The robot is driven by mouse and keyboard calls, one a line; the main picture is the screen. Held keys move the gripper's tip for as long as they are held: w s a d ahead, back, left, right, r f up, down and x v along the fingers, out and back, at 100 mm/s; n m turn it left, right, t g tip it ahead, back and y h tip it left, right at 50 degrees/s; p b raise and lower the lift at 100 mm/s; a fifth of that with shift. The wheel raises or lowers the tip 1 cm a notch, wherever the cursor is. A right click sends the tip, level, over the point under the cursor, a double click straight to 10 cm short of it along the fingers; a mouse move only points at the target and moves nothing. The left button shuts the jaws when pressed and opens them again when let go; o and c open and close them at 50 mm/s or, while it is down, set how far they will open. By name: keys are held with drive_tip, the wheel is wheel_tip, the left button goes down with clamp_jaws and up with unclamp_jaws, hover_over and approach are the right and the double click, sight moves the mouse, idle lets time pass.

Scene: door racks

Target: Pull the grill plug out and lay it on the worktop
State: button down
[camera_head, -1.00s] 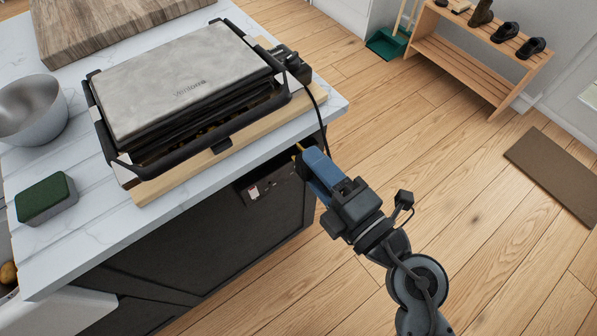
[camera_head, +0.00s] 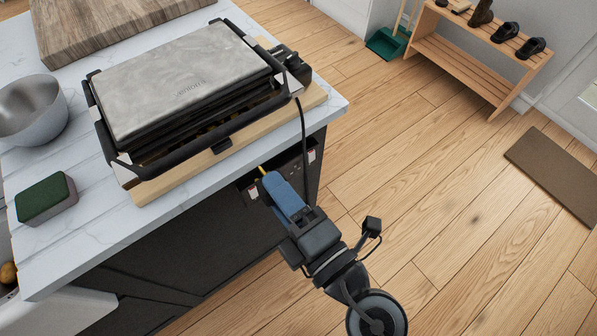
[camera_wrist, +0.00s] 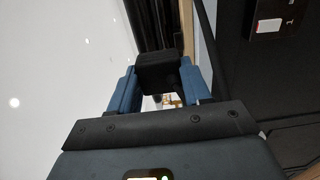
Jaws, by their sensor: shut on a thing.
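The grill (camera_head: 190,85) stands on a wooden board on the white worktop (camera_head: 95,235). Its black cord (camera_head: 304,140) hangs over the worktop's right edge, in front of the dark cabinet. My gripper (camera_head: 274,186) is beside the cabinet face, below the worktop edge. In the wrist view, its blue fingers are shut on the black plug (camera_wrist: 158,72). Small brass-coloured parts show below the plug between the fingers, and a yellow tip shows at the finger ends in the head view. The plug appears apart from the cabinet. The fingers hide most of it in the head view.
A socket panel (camera_head: 311,156) is on the cabinet face below the worktop. A green sponge (camera_head: 45,198) and a grey bowl (camera_head: 33,110) are on the worktop at left, with bare surface along its front edge. A shoe rack (camera_head: 475,50) stands far off at right.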

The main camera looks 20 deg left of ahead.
drive_tip(key=s+a, duration=1.5)
drive_tip(key=s, duration=0.5)
drive_tip(key=shift+a, duration=0.2)
idle(1.5)
drive_tip(key=m+b, duration=0.1)
drive_tip(key=m, duration=1.7)
drive_tip(key=g+h+p, duration=0.1)
drive_tip(key=g+h, duration=0.1)
drive_tip(key=shift+h, duration=0.3)
